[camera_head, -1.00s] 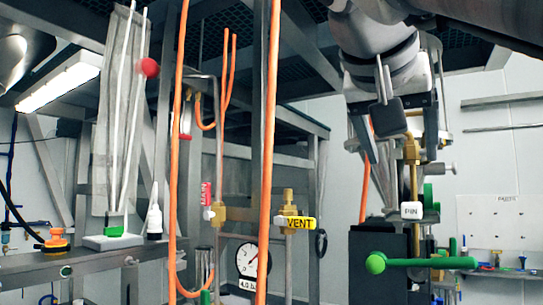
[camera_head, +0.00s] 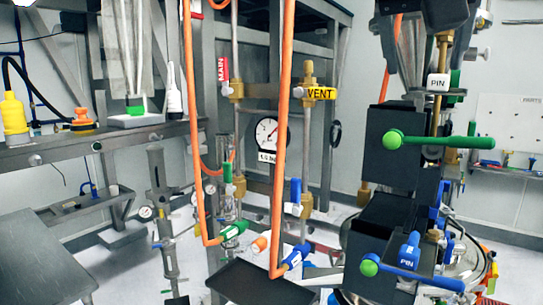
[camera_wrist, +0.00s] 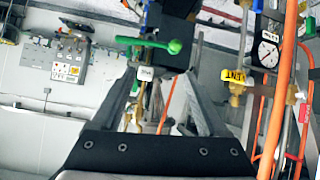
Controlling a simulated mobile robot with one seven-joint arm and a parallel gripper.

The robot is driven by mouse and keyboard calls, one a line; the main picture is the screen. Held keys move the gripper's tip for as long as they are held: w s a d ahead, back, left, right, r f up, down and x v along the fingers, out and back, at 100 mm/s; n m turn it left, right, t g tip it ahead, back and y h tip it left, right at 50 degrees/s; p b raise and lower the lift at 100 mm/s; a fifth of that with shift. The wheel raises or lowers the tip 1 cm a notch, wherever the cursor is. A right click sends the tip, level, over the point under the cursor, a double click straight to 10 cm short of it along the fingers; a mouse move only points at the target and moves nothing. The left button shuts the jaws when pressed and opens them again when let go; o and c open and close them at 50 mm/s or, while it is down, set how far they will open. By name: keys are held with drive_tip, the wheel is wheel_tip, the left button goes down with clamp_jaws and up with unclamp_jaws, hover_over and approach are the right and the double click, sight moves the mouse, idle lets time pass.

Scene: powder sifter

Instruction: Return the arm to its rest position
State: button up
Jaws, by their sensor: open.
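My gripper (camera_wrist: 161,78) shows in the wrist view with its two grey fingers spread apart and nothing held between them. Beyond the fingers is a green lever (camera_wrist: 145,43) with a white tag. In the head view only the lower part of my gripper shows, at the top right edge; the rest of my arm is out of frame. The same green lever (camera_head: 440,141) lies level across a black block below my gripper, under a white PIN tag (camera_head: 437,82). I cannot tell the exact gap between gripper and fittings.
Two orange hoses (camera_head: 281,150) hang at the centre left. A yellow VENT tag (camera_head: 319,94) and a gauge (camera_head: 268,132) are behind them. A blue lever (camera_head: 410,275) is at lower right. A metal bench (camera_head: 50,260) stands at lower left.

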drive_tip(key=s+a+f+n+g+y+b, duration=0.1)
drive_tip(key=s+f+y+b, duration=0.1)
drive_tip(key=f, duration=1.3)
drive_tip(key=s+a+f+n+g+y+b, duration=0.1)
drive_tip(key=s+f+n+y+b, duration=0.1)
drive_tip(key=f, duration=1.3)
drive_tip(key=s+a+f+n+g+y+b, duration=0.1)
drive_tip(key=s+f, duration=0.3)
drive_tip(key=f, duration=1.1)
drive_tip(key=shift+s+a+n+g+y+b, duration=0.2)
drive_tip(key=shift+a+n+g+y+b, duration=0.2)
drive_tip(key=shift+a+n, duration=0.15)
drive_tip(key=shift+f, duration=0.1)
drive_tip(key=shift+c, duration=0.2)
